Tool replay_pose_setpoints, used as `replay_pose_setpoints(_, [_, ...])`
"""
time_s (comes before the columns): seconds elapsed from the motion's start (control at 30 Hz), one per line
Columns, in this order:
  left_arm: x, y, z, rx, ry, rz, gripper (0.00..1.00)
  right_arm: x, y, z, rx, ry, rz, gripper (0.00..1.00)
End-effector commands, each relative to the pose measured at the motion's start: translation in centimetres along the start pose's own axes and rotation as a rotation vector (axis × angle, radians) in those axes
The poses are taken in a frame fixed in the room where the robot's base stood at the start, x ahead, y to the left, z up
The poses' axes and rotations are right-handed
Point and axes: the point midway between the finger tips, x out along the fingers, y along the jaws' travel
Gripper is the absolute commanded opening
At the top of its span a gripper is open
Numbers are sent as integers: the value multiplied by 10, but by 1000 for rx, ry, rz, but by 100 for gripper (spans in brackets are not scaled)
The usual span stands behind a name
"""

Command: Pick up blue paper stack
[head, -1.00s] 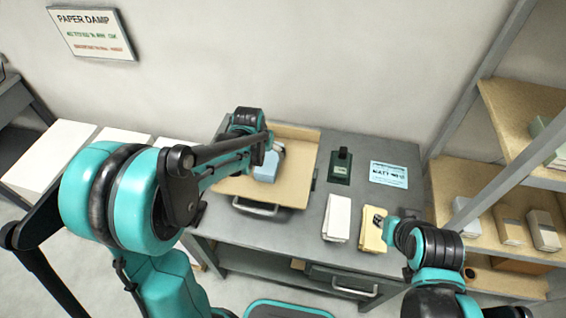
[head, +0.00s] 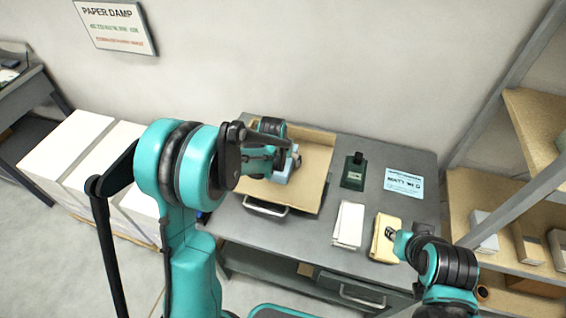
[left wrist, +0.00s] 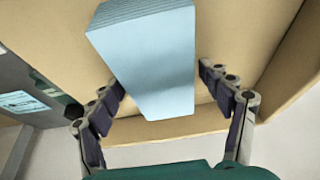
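The blue paper stack (head: 281,174) is a pale blue block in the tan tray (head: 312,190) on the grey table. In the left wrist view the stack (left wrist: 150,50) fills the upper middle. My left gripper (left wrist: 163,85) is open, with one finger on each side of the stack's near end. A gap shows on the right; the left finger is close to the stack's edge, and contact there is unclear. In the head view my left arm partly covers the stack. My right gripper (head: 390,234) is by a yellow stack (head: 384,250); its fingers are too small to read.
Shelves (head: 500,215) stand at the right. Large white blocks (head: 85,150) stand at the left.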

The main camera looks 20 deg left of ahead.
Motion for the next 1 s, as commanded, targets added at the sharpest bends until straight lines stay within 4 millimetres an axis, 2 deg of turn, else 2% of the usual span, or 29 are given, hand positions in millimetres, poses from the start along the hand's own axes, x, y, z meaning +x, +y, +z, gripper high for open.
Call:
replay_pose_setpoints(0.03, [0,0,0,0,0,0,58,0,0,0,0,0,0,30])
replay_pose_setpoints(0.2, [0,0,0,0,0,0,15,0,0,0,0,0,0,30])
replay_pose_setpoints(0.23, [0,0,0,0,0,0,15,0,0,0,0,0,0,30])
replay_pose_setpoints(0.27, [0,0,0,0,0,0,8,0,0,0,0,0,0,30])
replay_pose_setpoints(0.57, [-5,0,-2,0,0,0,8,-2,0,-1,0,0,0,30])
replay_pose_setpoints(0.73, [-24,0,-9,0,1,0,8,-8,0,-6,0,0,0,30])
replay_pose_setpoints(0.83, [-43,0,-17,0,1,0,8,-14,0,-10,0,0,0,30])
replay_pose_setpoints(1.0, [-70,35,-6,5,0,2,8,-21,0,-15,0,0,0,30])
